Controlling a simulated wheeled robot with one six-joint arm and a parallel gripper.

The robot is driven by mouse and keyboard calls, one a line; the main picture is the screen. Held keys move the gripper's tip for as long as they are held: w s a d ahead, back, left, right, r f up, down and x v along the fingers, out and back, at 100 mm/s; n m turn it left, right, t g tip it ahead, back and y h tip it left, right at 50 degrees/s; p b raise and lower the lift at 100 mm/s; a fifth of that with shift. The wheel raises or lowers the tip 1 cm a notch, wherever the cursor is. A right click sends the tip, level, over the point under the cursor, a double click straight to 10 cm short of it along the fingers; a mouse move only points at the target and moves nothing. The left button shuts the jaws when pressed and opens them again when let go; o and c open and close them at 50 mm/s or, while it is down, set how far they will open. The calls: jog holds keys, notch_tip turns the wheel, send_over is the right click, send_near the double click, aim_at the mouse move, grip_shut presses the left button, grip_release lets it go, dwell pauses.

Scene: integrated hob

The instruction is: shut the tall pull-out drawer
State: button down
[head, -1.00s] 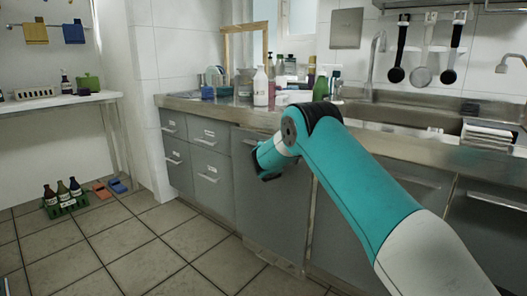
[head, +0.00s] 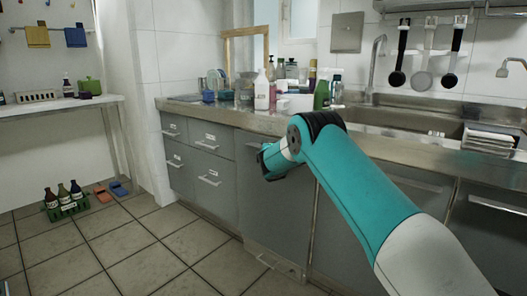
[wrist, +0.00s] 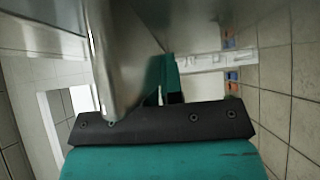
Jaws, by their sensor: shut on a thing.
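The tall pull-out drawer (head: 277,218) is the grey front under the counter, right of the two stacks of small drawers. From the head view I cannot tell exactly how far its front stands out from its neighbours. My gripper (head: 266,166) is at its upper part, its dark jaws turned to the front. I am shut on the handle, though the grip itself is mostly hidden.
Small drawers (head: 208,165) with bar handles adjoin on the left. The counter (head: 225,115) above carries bottles and a green bottle (head: 321,93). A crate of bottles (head: 66,205) stands on the floor at left. The tiled floor (head: 150,245) before the drawers is clear.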

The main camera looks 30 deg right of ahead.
jog(key=shift+w+d, duration=0.2)
jog(key=shift+d, duration=0.4)
jog(key=shift+w+d, duration=0.2)
jog(key=shift+d, duration=0.4)
jog(key=c, duration=1.3)
grip_release()
jog(key=shift+o, duration=0.2)
jog(key=shift+a, duration=0.1)
jog(key=shift+s+a+p, duration=0.2)
jog(key=shift+s+p, duration=0.1)
jog(key=shift+p, duration=0.05)
jog(key=p+v, duration=0.1)
jog(key=v, duration=1.5)
jog(key=shift+s+a, duration=0.2)
jog(key=shift+s, duration=0.1)
jog(key=shift+r, duration=0.1)
